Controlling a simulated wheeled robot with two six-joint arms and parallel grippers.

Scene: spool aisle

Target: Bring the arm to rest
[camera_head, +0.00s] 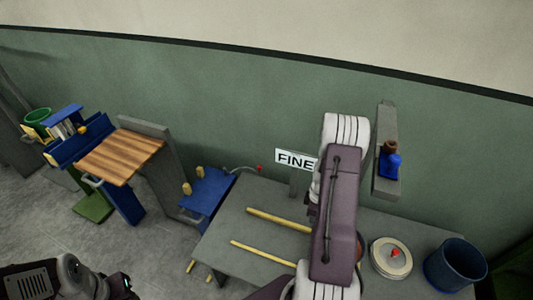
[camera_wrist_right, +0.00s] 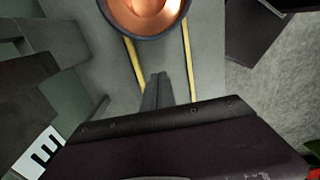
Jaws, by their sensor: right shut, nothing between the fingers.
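My right arm (camera_head: 338,205) rises across the middle of the head view, over the grey table (camera_head: 240,222), and hides part of it. Its gripper is hidden there. In the right wrist view my right gripper (camera_wrist_right: 160,78) is shut and empty, its dark fingers together above the table between two yellow strips. A round dark-rimmed vessel with a copper inside (camera_wrist_right: 147,12) lies beyond the fingertips, apart from them. My left gripper does not show; only dark parts of mine are at the lower left.
A FINE sign (camera_head: 295,160) stands behind the table. A lidded round container (camera_head: 390,258) and a blue bin (camera_head: 455,265) are at its right. A blue bottle (camera_head: 391,162) is on a wall bracket. A wooden-topped stand (camera_head: 120,153) is at left; grey floor is free before it.

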